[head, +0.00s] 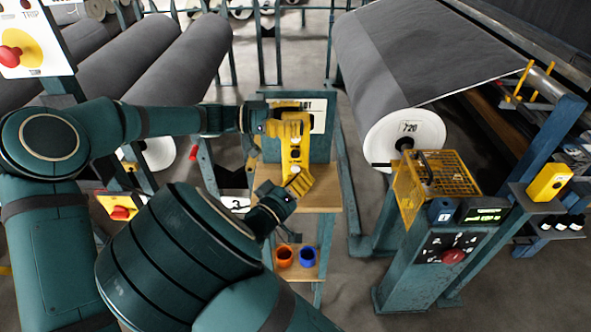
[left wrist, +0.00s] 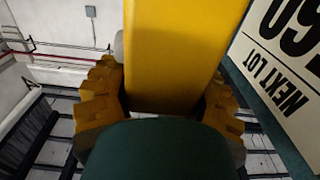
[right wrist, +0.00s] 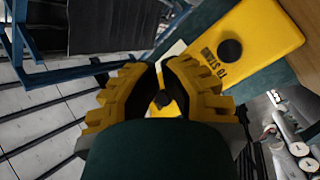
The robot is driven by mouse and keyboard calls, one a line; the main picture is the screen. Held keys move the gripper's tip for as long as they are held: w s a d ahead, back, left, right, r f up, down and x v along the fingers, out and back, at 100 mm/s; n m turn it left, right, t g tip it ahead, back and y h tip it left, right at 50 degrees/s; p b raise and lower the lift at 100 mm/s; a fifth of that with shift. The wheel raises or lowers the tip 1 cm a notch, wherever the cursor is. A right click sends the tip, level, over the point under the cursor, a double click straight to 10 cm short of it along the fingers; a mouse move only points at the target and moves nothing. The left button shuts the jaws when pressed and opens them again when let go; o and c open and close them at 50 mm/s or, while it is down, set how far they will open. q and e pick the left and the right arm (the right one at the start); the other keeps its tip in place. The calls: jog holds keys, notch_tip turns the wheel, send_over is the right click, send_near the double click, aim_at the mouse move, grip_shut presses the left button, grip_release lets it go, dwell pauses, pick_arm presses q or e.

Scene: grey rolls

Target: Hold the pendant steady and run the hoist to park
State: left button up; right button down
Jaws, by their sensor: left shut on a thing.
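The yellow pendant (head: 293,140) hangs upright in front of a framed sign above a wooden shelf. My left gripper (head: 283,126) is shut on its upper part; the left wrist view shows the yellow body (left wrist: 185,55) between the two fingers. My right gripper (head: 296,183) is at the pendant's lower end, its fingertips drawn close together with nothing seen gripped. In the right wrist view, the yellow face (right wrist: 265,40) with a black button lies just beyond the fingers, and another dark button shows between them. Whether the fingertips touch the pendant is hidden.
The wooden shelf (head: 318,196) stands below, with an orange cup (head: 285,256) and a blue cup (head: 308,257) lower down. A large grey roll (head: 385,70) and a control post (head: 425,268) with a yellow cage stand at right. More grey rolls (head: 180,60) lie at left.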

jog(key=shift+w, duration=0.15)
jog(key=shift+w, duration=0.3)
jog(key=shift+w, duration=0.5)
dwell(2.1)
jog(key=shift+s, duration=0.15)
dwell(2.8)
jog(key=shift+s, duration=3.3)
